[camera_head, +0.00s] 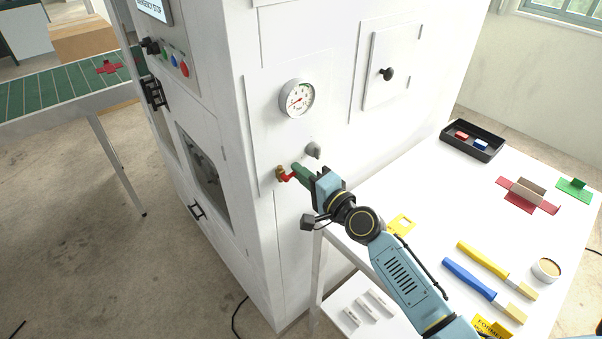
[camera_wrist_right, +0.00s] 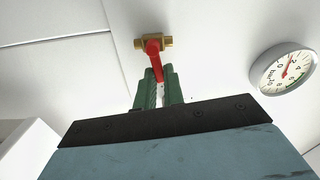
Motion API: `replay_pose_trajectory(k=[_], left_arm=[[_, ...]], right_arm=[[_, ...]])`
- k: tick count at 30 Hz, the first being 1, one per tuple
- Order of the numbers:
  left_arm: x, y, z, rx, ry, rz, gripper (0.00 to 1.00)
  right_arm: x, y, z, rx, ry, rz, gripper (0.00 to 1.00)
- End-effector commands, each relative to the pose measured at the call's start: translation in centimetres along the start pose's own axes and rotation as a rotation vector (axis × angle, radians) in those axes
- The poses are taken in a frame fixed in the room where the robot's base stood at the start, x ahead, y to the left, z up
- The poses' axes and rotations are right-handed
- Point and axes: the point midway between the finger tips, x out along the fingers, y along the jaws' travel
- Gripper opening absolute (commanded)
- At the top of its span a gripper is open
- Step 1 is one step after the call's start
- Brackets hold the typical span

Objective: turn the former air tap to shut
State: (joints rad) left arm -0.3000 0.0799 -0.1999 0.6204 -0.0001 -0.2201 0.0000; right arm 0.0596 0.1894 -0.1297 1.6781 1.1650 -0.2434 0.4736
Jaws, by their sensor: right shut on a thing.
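The air tap has a brass body (camera_wrist_right: 153,43) and a red lever (camera_wrist_right: 154,62), and sits on the white front panel of the former. In the head view the red lever (camera_head: 286,178) shows at the panel, below the pressure gauge (camera_head: 297,98). My right gripper (camera_head: 294,170) is at the tap, its green fingers shut on the red lever. In the wrist view the fingers (camera_wrist_right: 159,84) close around the lever's end, which points toward the gripper. The gauge also shows in the wrist view (camera_wrist_right: 284,71). My left gripper is not in view.
A grey knob (camera_head: 313,150) sits on the panel just above my right gripper. A white table (camera_head: 420,200) on the right holds a black tray (camera_head: 472,141), red and green card pieces, yellow- and blue-handled tools and a cup (camera_head: 546,269). A green conveyor (camera_head: 60,85) is at left.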

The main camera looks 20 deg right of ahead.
Motion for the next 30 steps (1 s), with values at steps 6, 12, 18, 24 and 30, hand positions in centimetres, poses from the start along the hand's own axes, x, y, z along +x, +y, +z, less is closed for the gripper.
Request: replay_pose_trajectory(k=[6, 12, 18, 24, 30], left_arm=[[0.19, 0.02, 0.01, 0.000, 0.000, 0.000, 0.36], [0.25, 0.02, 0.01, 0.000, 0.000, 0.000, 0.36], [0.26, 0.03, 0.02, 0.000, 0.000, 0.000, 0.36], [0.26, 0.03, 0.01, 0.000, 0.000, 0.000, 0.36], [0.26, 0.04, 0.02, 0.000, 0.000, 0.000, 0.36]], right_arm=[[-0.01, 0.42, 0.02, 0.104, 0.000, 0.001, 0.00], [-0.02, 0.55, 0.06, 0.150, 0.000, 0.001, 0.00], [-0.02, 0.58, 0.07, 0.162, 0.000, 0.001, 0.00], [-0.02, 0.58, 0.08, 0.162, 0.000, 0.001, 0.00], [-0.02, 0.58, 0.09, 0.161, 0.000, 0.001, 0.26]])
